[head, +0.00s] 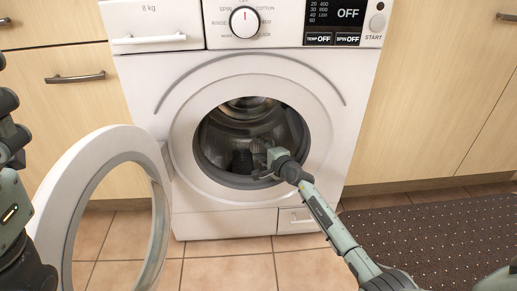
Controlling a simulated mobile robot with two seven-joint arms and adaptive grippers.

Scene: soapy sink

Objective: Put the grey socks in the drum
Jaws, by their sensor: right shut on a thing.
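The drum (239,112) of the white washing machine is open at the front, and its dark metal inside shows. My right arm reaches in from the lower right, and my right gripper (260,158) is inside the door opening, low in the drum mouth. It is shut on a dark grey bundle (241,162), which looks like the grey socks. The bundle is within the opening, above its lower rim; whether it touches the drum floor I cannot tell. My left arm shows only in part at the left edge, and its fingertips cannot be made out.
The round door (63,180) stands swung open to the left, near my left arm. The detergent drawer (150,40) and control panel above are closed off from the opening. Wooden cabinets (430,100) flank the machine. A dark dotted mat (430,235) lies on the tiled floor at right.

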